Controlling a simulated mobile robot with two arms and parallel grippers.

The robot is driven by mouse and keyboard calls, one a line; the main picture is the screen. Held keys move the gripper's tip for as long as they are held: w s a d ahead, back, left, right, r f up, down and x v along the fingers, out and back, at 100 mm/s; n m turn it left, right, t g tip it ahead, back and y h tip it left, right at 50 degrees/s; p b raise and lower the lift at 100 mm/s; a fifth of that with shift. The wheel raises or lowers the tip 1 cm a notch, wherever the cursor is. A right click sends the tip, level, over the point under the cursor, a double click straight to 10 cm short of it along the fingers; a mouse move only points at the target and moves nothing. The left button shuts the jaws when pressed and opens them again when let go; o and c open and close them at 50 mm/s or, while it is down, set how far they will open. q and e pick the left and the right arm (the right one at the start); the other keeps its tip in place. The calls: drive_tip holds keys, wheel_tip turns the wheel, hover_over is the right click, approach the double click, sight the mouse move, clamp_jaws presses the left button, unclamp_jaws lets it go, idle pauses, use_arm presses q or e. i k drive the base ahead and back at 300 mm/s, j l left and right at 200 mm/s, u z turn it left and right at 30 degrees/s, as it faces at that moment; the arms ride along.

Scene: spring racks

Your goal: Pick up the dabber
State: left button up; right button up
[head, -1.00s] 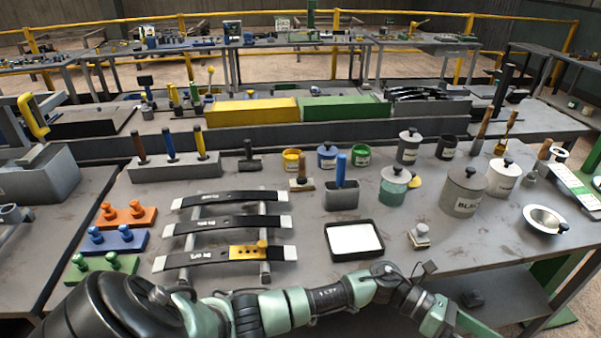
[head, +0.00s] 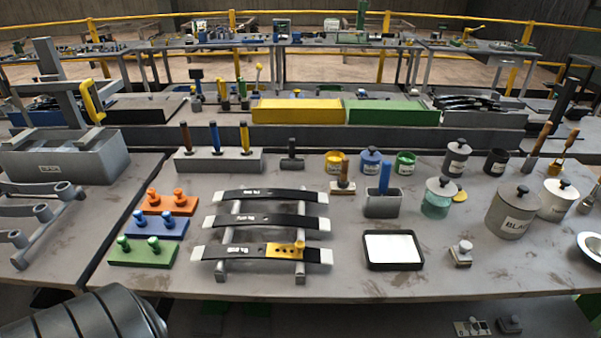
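No object is labelled as a dabber. A small piece with a rounded pale knob on a square base (head: 460,253) stands upright near the front of the table, right of a white pad in a black frame (head: 394,249); it may be the dabber. A blue-handled tool (head: 385,177) stands in a grey holder (head: 384,204) behind the pad. A wooden-handled block brush (head: 343,177) is left of that holder. Neither gripper is in view; only a black ribbed part of my arm shows at the lower left.
Lidded pots, including a large grey one (head: 513,214) and a green one (head: 437,199), stand at the right. A rack with black springs (head: 264,222) is left of the pad. Bare table surrounds the knobbed piece.

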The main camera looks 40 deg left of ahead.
sight(343, 182)
drive_tip(key=i+u, duration=0.25)
drive_tip(key=u, duration=0.2)
drive_tip(key=i+u, duration=0.25)
drive_tip(key=u, duration=0.2)
drive_tip(key=i+l+u, duration=0.1)
drive_tip(key=i+u, duration=0.15)
drive_tip(key=u, duration=0.2)
drive_tip(key=i+l, duration=0.3)
drive_tip(key=l+z, duration=0.15)
drive_tip(key=z, duration=0.2)
drive_tip(key=l+z, duration=0.2)
drive_tip(key=z, duration=0.15)
drive_tip(key=l+z, duration=0.15)
drive_tip(key=z, duration=0.2)
drive_tip(key=u, duration=1.3)
drive_tip(key=i, duration=0.05)
